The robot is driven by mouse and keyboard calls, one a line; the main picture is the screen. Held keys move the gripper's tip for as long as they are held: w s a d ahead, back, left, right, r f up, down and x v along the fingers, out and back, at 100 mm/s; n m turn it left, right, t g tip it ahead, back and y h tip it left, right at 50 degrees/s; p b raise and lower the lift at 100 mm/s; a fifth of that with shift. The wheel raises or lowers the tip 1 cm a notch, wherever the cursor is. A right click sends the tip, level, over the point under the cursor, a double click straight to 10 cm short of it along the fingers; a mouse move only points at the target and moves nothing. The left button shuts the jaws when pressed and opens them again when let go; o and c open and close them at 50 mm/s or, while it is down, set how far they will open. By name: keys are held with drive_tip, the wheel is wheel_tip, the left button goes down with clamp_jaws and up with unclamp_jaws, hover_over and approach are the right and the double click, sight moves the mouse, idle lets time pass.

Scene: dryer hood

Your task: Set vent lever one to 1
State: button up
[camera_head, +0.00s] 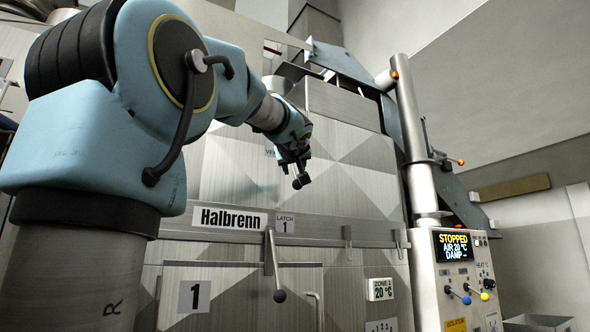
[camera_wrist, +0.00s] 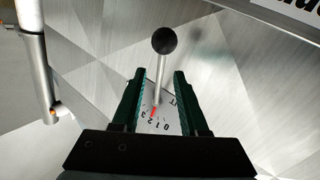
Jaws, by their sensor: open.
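The vent lever is a thin metal rod with a black ball knob (camera_wrist: 164,40) in the wrist view. A red pointer (camera_wrist: 154,112) at its base lies over a small dial plate (camera_wrist: 160,121) with the numerals 0 to 3. The pointer seems to be near the 2, but it is small and partly hidden. My gripper (camera_wrist: 159,75) is open, one finger on each side of the rod, with visible gaps and no clear contact. The knob sticks out beyond the fingertips. In the head view my gripper (camera_head: 297,165) is at the hood's front panel and hides most of the lever.
A rail with a Halbrenn sign (camera_head: 230,218) and a latch lever (camera_head: 275,265) runs below my gripper. A control panel (camera_head: 455,275) at the right reads STOPPED. A steel post (camera_head: 415,150) stands behind it. The panel around the dial is flat and clear.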

sight(294, 172)
drive_tip(key=w+p, duration=0.1)
drive_tip(key=w, duration=0.4)
drive_tip(key=shift+d+p, duration=0.2)
drive_tip(key=shift+p, duration=0.1)
clamp_jaws()
idle(1.1)
